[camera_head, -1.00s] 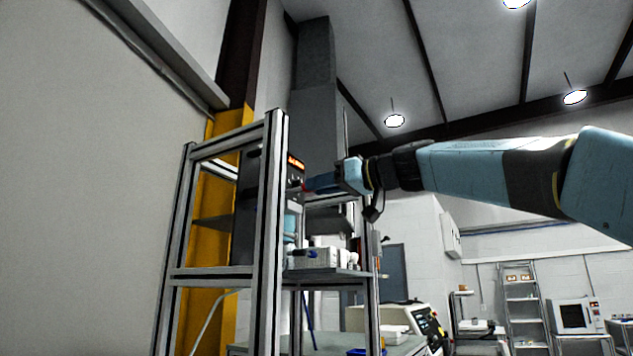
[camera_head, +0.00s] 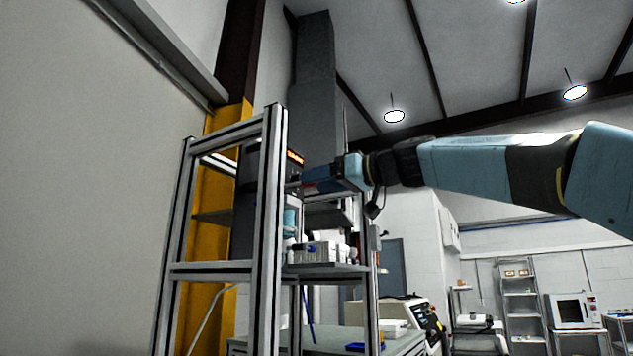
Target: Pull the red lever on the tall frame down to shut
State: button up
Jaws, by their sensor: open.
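The tall frame (camera_head: 268,215) of metal profiles stands left of centre. A dark box with a lit orange display (camera_head: 295,157) sits in its upper part. A small red part, which looks like the red lever (camera_head: 310,187), shows beside the box front at my gripper's tip. My gripper (camera_head: 318,181) reaches in from the right, in front of the box, and is open. Its fingers are small and dark here, so I cannot tell whether they touch the red part or stand around it. Much of the lever is hidden by my gripper.
A shelf (camera_head: 330,270) below my gripper holds white boxes and small items. A yellow column (camera_head: 208,190) and a wall stand behind and left of the frame. A machine (camera_head: 415,318), a ladder-like rack (camera_head: 519,300) and a microwave-like box (camera_head: 571,311) stand farther right.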

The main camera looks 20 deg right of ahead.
jog(key=v, duration=0.9)
dwell(0.3)
dwell(0.4)
jog(key=s+a+f+m+g+h, duration=0.1)
jog(key=a+f+m+g+h, duration=0.15)
jog(key=f, duration=1.05)
jog(key=s+a+f+m+g+h, duration=0.15)
jog(key=a+f, duration=0.25)
jog(key=f, duration=0.9)
jog(key=a+f+m+g+h, duration=0.2)
jog(key=a+f+g+h, duration=0.1)
jog(key=f, duration=0.9)
jog(key=s+f+m+g+h, duration=0.1)
jog(key=s+f, duration=0.4)
jog(key=f, duration=0.9)
jog(key=g+h, duration=0.1)
jog(key=h, duration=0.1)
jog(key=shift+s+h, duration=0.25)
jog(key=shift+h, duration=0.05)
